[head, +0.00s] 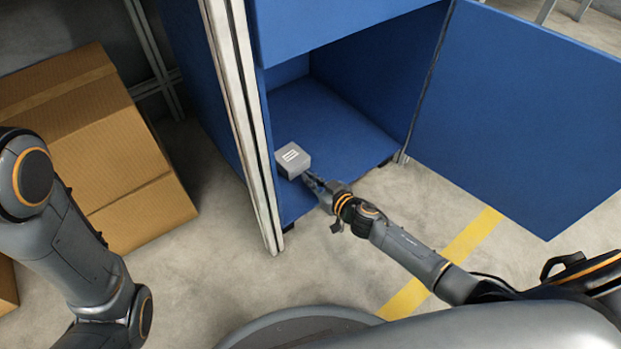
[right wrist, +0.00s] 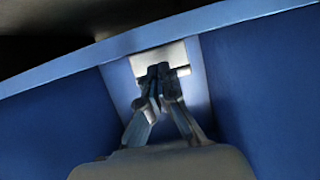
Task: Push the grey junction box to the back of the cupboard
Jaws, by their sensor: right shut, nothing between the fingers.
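The grey junction box (head: 292,158) sits on the blue cupboard floor (head: 325,118), near the front and towards the left wall. It carries a white label with dark marks. The cupboard's back wall is well behind it. My right gripper (head: 309,178) is shut and empty at the box's near right side; whether it touches the box I cannot tell. In the right wrist view the closed fingertips (right wrist: 160,72) are in front of the pale box (right wrist: 178,55), hiding part of it. My left arm shows at the left of the head view, but its gripper is out of view.
The blue cupboard door (head: 520,115) stands open to the right. A pale metal post (head: 243,110) edges the cupboard's left front. Cardboard boxes (head: 95,140) stand at the left. A yellow stripe (head: 472,235) crosses the concrete floor. The cupboard floor behind the box is clear.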

